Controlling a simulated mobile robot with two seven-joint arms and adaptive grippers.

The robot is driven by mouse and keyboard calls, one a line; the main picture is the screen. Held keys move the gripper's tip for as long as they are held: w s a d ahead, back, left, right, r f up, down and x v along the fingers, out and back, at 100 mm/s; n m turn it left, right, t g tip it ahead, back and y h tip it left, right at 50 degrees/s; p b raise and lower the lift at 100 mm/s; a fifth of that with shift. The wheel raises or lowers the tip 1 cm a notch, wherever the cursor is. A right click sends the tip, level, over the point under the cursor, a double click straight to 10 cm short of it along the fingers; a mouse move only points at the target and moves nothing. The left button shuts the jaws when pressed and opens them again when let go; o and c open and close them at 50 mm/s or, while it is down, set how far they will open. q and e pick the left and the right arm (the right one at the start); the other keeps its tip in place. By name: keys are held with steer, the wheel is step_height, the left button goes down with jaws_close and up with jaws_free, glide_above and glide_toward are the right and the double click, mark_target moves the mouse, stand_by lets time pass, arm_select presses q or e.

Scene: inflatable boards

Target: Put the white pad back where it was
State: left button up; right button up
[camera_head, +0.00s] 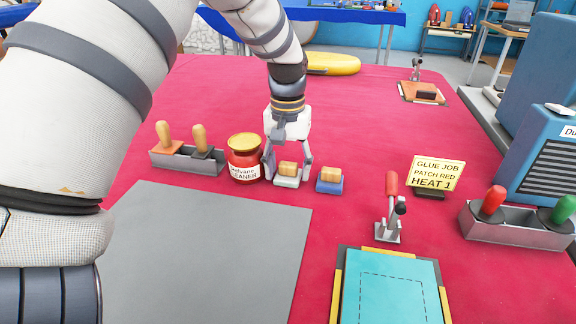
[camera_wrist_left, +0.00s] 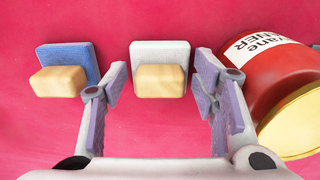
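The white pad (camera_head: 287,182), a pale block with a wooden grip on top, stands on the red table between the red jar and the blue pad. In the left wrist view the white pad (camera_wrist_left: 160,50) lies between the fingertips, with a gap on each side. My left gripper (camera_head: 288,170) points down over it, open, one finger on each side. The blue pad (camera_head: 329,185), also with a wooden grip, stands just to the right; in the left wrist view the blue pad (camera_wrist_left: 66,58) is at left. My right gripper is not in view.
The red cleaner jar (camera_head: 244,160) stands close beside the left finger. A rack with two wooden-handled tools (camera_head: 186,159) is farther left. A grey mat (camera_head: 200,255) lies in front. A red-handled clamp (camera_head: 388,220), a sign (camera_head: 436,173) and a teal board (camera_head: 392,290) are at right.

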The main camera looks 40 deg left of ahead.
mark_target(288, 165)
arm_select(q)
step_height(288, 165, up, 12)
steer(key=shift+r, duration=0.2)
steer(key=shift+f, duration=0.1)
stand_by(0.4)
